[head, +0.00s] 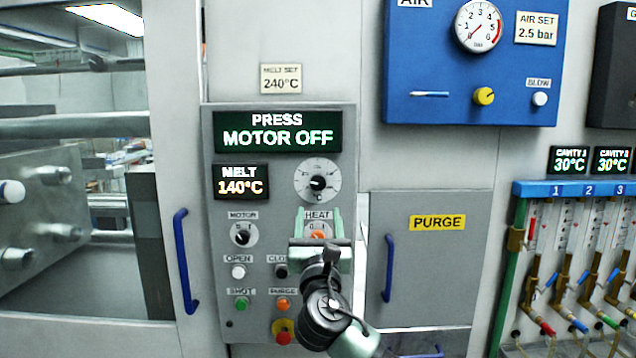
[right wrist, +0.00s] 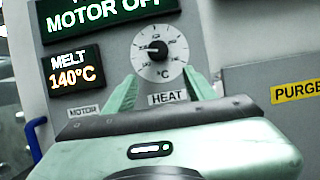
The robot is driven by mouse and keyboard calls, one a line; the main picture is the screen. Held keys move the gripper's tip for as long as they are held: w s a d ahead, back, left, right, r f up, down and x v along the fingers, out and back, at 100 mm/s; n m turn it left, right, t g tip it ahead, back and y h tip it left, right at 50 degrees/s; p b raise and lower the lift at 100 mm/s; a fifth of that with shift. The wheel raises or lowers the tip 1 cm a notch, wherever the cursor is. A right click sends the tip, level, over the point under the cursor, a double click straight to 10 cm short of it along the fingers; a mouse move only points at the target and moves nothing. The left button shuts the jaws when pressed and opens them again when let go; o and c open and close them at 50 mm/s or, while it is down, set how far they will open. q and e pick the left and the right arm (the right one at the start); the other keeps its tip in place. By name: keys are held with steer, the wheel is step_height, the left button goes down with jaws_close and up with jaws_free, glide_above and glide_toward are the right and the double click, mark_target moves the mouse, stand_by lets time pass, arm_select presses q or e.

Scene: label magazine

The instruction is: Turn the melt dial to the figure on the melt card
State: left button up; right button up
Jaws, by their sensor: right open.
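The melt dial is a round white scale (head: 317,180) marked °C with a black knob at its centre; it also shows in the right wrist view (right wrist: 159,65). Its pointer appears to point left; the small figures are hard to read. The melt card (head: 281,79) above the panel reads MELT SET 240°C. The melt display (head: 241,182) reads 140°C. My right gripper (head: 318,213) is open and empty, in front of the panel just below the dial. In the right wrist view its pale green fingers (right wrist: 162,80) stand either side of the dial's lower part. My left gripper is out of view.
The MOTOR knob (head: 244,234) and several push buttons sit lower left on the panel. Blue handles (head: 185,260) flank the panel; the PURGE door (head: 430,275) is to the right.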

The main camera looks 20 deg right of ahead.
mark_target(318, 187)
steer(key=w+r, duration=0.1)
steer(key=w+d+r+p, duration=0.1)
steer(key=w, duration=0.1)
steer(key=w+r+p, duration=0.1)
steer(key=w+r, duration=0.1)
steer(key=shift+w+d, duration=0.1)
steer(key=shift+d, duration=0.2)
steer(key=shift+w+d+r+p, duration=0.2)
steer(key=shift+w+p, duration=0.15)
steer(key=shift+w, duration=0.3)
steer(key=shift+c, duration=0.2)
